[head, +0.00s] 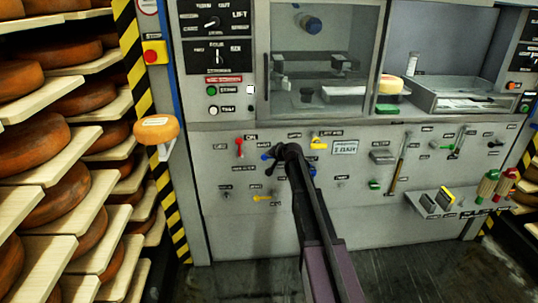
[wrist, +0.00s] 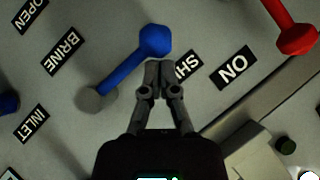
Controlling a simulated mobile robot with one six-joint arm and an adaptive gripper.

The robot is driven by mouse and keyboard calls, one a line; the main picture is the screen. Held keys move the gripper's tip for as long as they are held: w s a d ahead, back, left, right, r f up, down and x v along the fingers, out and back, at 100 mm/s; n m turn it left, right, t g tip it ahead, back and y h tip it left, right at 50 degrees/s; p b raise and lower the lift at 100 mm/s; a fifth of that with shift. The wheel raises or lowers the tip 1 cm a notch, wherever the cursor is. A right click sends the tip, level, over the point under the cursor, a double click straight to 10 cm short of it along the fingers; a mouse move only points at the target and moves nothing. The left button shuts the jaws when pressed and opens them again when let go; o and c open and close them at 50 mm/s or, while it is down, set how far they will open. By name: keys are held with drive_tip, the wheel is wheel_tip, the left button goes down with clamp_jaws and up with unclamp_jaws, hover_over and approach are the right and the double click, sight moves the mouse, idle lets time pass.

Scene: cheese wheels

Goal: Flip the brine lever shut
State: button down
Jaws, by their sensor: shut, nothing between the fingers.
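The brine lever (wrist: 137,60) is a blue handle with a thick knob end. It runs from a grey pivot (wrist: 97,98) up and right in the wrist view. Labels BRINE (wrist: 62,52), INLET (wrist: 32,124) and OPEN (wrist: 28,14) lie to its left. The SHUT label (wrist: 188,72) is right of the knob, partly hidden by my fingers. My gripper (wrist: 160,68) is shut and empty, its tips just below the knob; I cannot tell whether they touch it. In the head view, my gripper (head: 279,155) mostly covers the lever, with a bit of blue (head: 267,156) showing.
A red lever (wrist: 290,28) is at the wrist view's upper right, near an ON label (wrist: 233,67). A yellow lever (head: 318,146) and other controls share the grey panel (head: 240,215). Shelves of cheese wheels (head: 35,148) stand left, beyond a striped post (head: 137,60).

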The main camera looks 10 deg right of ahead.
drive_tip(key=shift+r, duration=0.1)
drive_tip(key=w+d+r+p+v, duration=0.1)
drive_tip(key=r+p+v, duration=0.1)
drive_tip(key=p+v, duration=0.6)
drive_tip(key=v, duration=0.4)
drive_tip(key=shift+r, duration=0.2)
idle(0.3)
drive_tip(key=shift+s, duration=0.1)
idle(0.3)
